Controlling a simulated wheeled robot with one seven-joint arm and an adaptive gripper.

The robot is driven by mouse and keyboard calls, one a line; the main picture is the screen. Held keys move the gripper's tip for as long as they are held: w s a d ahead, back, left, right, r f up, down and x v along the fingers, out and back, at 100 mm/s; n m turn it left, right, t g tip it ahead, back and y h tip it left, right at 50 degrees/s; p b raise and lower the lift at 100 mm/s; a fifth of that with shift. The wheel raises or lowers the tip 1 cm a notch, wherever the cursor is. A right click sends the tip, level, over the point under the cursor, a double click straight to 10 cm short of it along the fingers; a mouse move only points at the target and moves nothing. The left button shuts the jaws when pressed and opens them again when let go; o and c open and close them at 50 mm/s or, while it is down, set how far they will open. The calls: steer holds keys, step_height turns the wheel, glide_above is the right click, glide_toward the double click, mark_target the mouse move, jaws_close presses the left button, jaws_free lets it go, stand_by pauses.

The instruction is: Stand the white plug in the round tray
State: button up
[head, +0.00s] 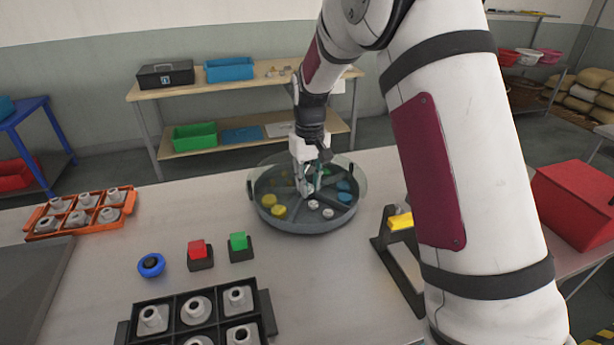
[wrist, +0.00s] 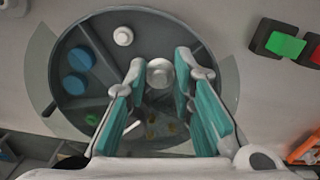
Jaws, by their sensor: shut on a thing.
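The round tray (head: 303,228) stands on the table, split by dividers into compartments; it also shows in the wrist view (wrist: 190,30). My gripper (head: 311,190) reaches down into it. In the wrist view, my gripper's teal-padded fingers (wrist: 161,76) are shut on a white plug (wrist: 160,71), which lies between the fingertips at the tray. Its lower part and whether it touches the tray floor I cannot tell. Another white plug (wrist: 123,36) stands in the tray a little apart; it also shows in the head view (head: 328,213).
Blue pieces (wrist: 82,58) and yellow pieces (head: 278,211) lie in other compartments. Red (head: 198,250) and green (head: 238,241) buttons, a blue ring (head: 151,265) and a black rack (head: 178,307) stand nearer. An orange rack (head: 86,214) is left; a yellow-topped stand (head: 400,222) is right.

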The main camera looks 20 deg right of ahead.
mark_target(310, 186)
steer(key=shift+f+b, duration=0.55)
steer(key=shift+f, duration=2.35)
steer(key=shift+s+f, duration=0.15)
steer(key=shift+f, duration=1)
steer(key=o, duration=0.8)
step_height(310, 186, up, 11)
steer(key=shift+r, duration=0.55)
